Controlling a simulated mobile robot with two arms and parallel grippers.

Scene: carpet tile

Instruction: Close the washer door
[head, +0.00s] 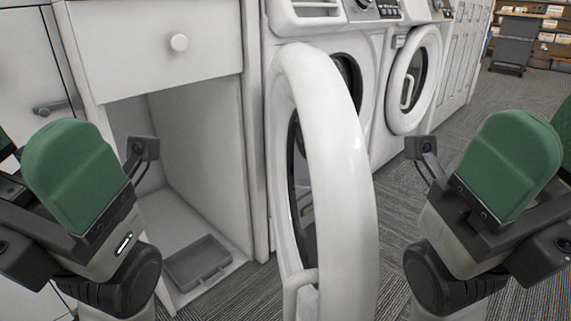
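The washer door (338,165) is a thick white ring with dark glass, swung wide open toward me in the middle of the head view. A pale handle (299,291) shows on its lower edge. It belongs to the white washer (378,66) behind it, whose dark drum opening shows partly past the ring. My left arm is at the lower left and my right arm at the lower right, both apart from the door. Green covers and dark wrist parts show, but I cannot make out the fingers of either gripper.
A second white machine with a round door (412,82) stands behind to the right. A white cabinet with a drawer (155,48) and an open lower space is at left, with a grey tray (197,262) inside. Grey carpet is clear at right; a dark cart (513,45) stands far back.

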